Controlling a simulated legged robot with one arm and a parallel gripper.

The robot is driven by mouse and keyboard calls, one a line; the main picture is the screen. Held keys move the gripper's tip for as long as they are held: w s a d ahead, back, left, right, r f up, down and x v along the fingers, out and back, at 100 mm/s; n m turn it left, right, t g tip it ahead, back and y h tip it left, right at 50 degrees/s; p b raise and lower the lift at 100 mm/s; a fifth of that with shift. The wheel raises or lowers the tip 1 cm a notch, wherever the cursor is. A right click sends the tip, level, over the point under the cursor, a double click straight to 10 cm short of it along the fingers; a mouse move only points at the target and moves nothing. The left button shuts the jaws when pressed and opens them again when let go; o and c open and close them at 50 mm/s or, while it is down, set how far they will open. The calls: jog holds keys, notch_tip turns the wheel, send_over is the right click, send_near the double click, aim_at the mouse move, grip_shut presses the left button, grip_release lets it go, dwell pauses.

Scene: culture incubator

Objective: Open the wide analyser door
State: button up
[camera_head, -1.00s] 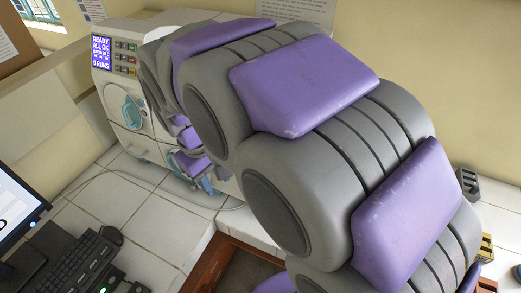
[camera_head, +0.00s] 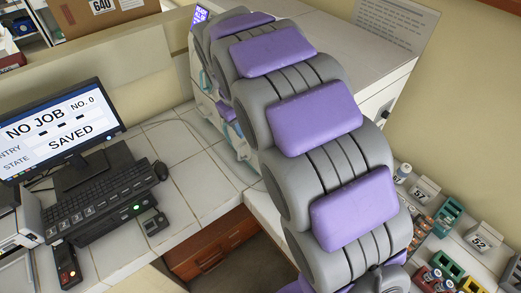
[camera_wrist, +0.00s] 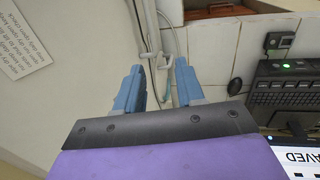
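The analyser (camera_head: 345,45) is a white box machine on the tiled bench, mostly hidden by my arm in the head view. I cannot tell from this strip whether the wide door is open. My gripper (camera_wrist: 160,68) is open in the wrist view, its two blue fingers apart. A thin pale bar with a hook-like end (camera_wrist: 167,60) lies between or just beyond the fingertips; contact is unclear.
A monitor (camera_head: 55,128), keyboard (camera_head: 105,190) and mouse (camera_head: 161,170) stand on the left bench. Coloured racks and numbered blocks (camera_head: 425,188) stand on the right bench. A pale cable (camera_wrist: 182,30) runs near the fingers. A brown drawer (camera_head: 208,250) is below the bench.

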jog(key=d+f, duration=0.6)
jog(key=f, duration=0.4)
jog(key=a+f, duration=0.1)
jog(key=a, duration=0.1)
jog(key=w+a+f, duration=0.1)
jog(key=f, duration=0.1)
jog(key=shift+w+a, duration=0.2)
jog(key=shift+a, duration=0.2)
jog(key=d, duration=0.3)
jog(key=shift+d+r, duration=0.1)
jog(key=shift+r, duration=0.05)
jog(key=shift+c, duration=1.2)
jog(key=shift+d, duration=0.15)
jog(key=shift+c, duration=0.7)
jog(key=shift+a, duration=0.2)
jog(key=shift+c, duration=0.8)
jog(key=shift+s+a, duration=0.1)
jog(key=shift+a, duration=0.3)
jog(key=shift+c, duration=0.7)
jog(key=shift+a, duration=0.5)
grip_shut()
jog(key=shift+w+d, duration=0.2)
jog(key=shift+d, duration=0.15)
